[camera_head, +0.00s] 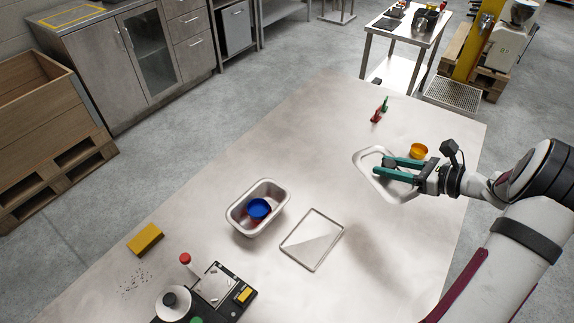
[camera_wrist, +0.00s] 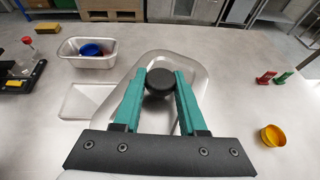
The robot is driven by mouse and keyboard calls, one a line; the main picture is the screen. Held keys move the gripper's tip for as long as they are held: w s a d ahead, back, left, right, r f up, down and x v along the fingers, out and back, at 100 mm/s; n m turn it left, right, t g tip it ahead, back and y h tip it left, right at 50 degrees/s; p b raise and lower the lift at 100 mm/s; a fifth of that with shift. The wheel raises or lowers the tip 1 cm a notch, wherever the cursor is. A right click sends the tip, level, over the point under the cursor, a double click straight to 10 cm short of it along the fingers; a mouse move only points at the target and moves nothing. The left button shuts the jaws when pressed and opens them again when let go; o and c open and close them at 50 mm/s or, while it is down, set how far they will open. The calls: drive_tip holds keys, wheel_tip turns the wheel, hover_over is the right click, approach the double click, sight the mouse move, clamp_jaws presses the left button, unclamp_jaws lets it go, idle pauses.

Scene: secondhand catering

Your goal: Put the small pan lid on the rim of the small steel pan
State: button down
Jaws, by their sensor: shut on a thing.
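The small pan lid (camera_head: 363,165) is a pale, rounded rectangular steel plate with a black knob (camera_wrist: 159,82). My gripper (camera_head: 385,167) has its green fingers shut on the knob, which shows between the fingertips in the wrist view (camera_wrist: 160,84). The lid looks level and seems raised off the table, with a soft shadow below it; the fingers hide part of it. The small steel pan (camera_head: 236,219) stands open on the table, left of the lid and apart from it. A blue round thing (camera_head: 259,207) and something red lie inside the pan.
A flat metal tray (camera_head: 312,240) lies between pan and lid. An orange-yellow bowl (camera_head: 419,150) and small red and green items (camera_head: 378,112) are beyond the lid. A yellow block (camera_head: 146,239) and a black machine (camera_head: 222,290) stand left.

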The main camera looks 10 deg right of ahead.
wheel_tip(320, 180, down, 6)
drive_tip(key=s+d+n+g+y, duration=0.1)
drive_tip(key=s+d, duration=0.1)
drive_tip(key=s, duration=0.1)
hover_over(346, 201)
drive_tip(key=f, duration=0.6)
drive_tip(key=shift+s+d+f, duration=0.15)
drive_tip(key=shift+s+f, duration=0.15)
drive_tip(key=shift+s, duration=0.05)
drive_tip(key=shift+w+f, duration=0.15)
drive_tip(key=shift+f, duration=0.95)
drive_tip(key=shift+w+f, duration=0.1)
drive_tip(key=shift+f, duration=1)
drive_tip(key=shift+f, duration=0.1)
drive_tip(key=shift+c, duration=2.3)
unclamp_jaws()
